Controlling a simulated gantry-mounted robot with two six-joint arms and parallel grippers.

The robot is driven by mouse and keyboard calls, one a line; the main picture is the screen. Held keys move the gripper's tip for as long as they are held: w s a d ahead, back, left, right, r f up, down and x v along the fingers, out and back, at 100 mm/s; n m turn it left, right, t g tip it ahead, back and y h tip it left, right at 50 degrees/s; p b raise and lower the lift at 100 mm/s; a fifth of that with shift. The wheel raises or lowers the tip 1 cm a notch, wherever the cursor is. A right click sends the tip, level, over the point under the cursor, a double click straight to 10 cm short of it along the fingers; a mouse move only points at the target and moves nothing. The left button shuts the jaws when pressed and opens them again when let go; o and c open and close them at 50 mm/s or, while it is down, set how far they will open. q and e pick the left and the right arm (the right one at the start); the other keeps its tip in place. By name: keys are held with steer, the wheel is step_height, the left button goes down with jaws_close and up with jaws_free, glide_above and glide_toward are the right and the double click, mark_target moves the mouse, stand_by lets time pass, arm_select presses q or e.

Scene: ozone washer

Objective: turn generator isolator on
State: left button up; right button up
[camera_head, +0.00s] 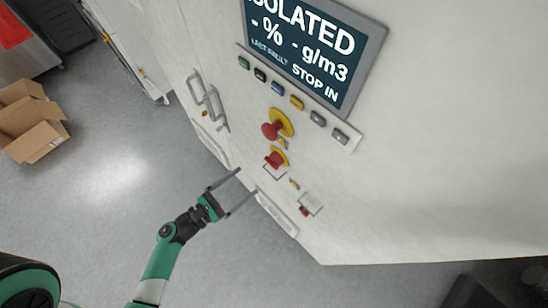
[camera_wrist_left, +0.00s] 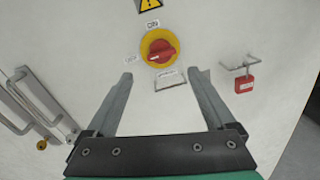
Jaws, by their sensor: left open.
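The generator isolator is a red rotary handle on a round yellow plate on the white cabinet front. It shows in the head view (camera_head: 275,159) and in the left wrist view (camera_wrist_left: 161,50). The handle looks roughly sideways, toward the label at its left; an "ON" label (camera_wrist_left: 153,24) sits above the plate. My left gripper (camera_head: 247,181) is open and empty, in front of and below the isolator. In the left wrist view its fingers (camera_wrist_left: 160,76) lie apart on either side below the plate, not touching the handle. My right gripper is not in view.
A red padlock (camera_wrist_left: 244,84) hangs right of the isolator. A red mushroom button (camera_head: 271,130) and a row of push buttons (camera_head: 296,102) sit above. The display (camera_head: 310,50) reads "ISOLATED". Door handles (camera_head: 208,100) protrude at left. Cardboard boxes (camera_head: 35,125) stand on the floor.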

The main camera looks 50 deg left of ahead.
mark_target(269, 164)
arm_select(q)
steer(key=w, duration=1.1)
steer(key=shift+d, duration=0.3)
steer(key=shift+c, duration=0.2)
steer(key=c, duration=1.1)
